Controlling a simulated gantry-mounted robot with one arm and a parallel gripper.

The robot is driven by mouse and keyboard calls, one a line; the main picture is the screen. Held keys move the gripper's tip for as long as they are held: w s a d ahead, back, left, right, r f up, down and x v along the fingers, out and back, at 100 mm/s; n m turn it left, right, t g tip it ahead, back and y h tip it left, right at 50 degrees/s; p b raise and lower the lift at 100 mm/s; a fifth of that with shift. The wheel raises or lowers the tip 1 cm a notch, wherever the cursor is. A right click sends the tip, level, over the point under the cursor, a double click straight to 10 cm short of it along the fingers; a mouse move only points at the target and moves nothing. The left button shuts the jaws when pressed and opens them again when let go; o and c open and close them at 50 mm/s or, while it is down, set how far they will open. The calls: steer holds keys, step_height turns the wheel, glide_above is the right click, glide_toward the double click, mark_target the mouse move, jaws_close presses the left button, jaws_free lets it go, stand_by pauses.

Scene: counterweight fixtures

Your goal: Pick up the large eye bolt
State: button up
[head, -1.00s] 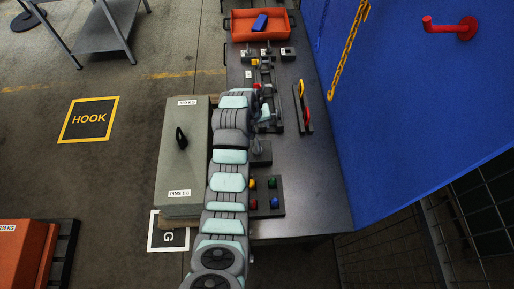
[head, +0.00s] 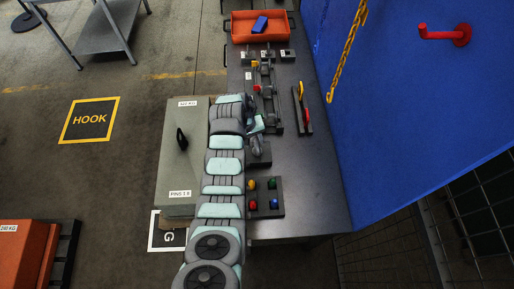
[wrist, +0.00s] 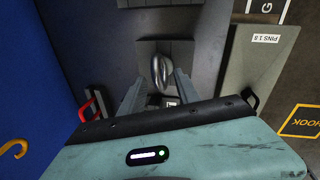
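The large eye bolt is a grey metal ring (wrist: 160,72). It stands in a dark block (wrist: 168,46) on the bench in the wrist view. In the head view the eye bolt (head: 257,146) shows beside my arm, partly covered by it, with its block (head: 262,157) below. My gripper (wrist: 158,80) is open, with one finger on each side of the ring in the wrist view. A gap shows between each finger and the ring. Whether the fingertips are level with the ring is hard to tell. In the head view my gripper (head: 256,126) is partly hidden.
A grey weight box (head: 182,165) stands left of the bench. A board with coloured knobs (head: 264,196) lies nearer. A rack with red and yellow handles (head: 302,110) is to the right. An orange tray (head: 275,32) is at the far end. A blue wall (head: 400,110) bounds the right.

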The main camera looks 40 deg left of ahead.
mark_target(257, 143)
steer(key=shift+w+f+p, duration=0.3)
steer(key=shift+w+f, duration=0.1)
steer(key=shift+f, duration=0.25)
steer(key=shift+w+f, duration=0.3)
steer(key=shift+f, duration=0.55)
steer(key=shift+d+f+b, duration=0.15)
steer(key=shift+f+b, duration=0.25)
steer(key=shift+f, duration=0.25)
steer(key=shift+c, duration=0.2)
jaws_close()
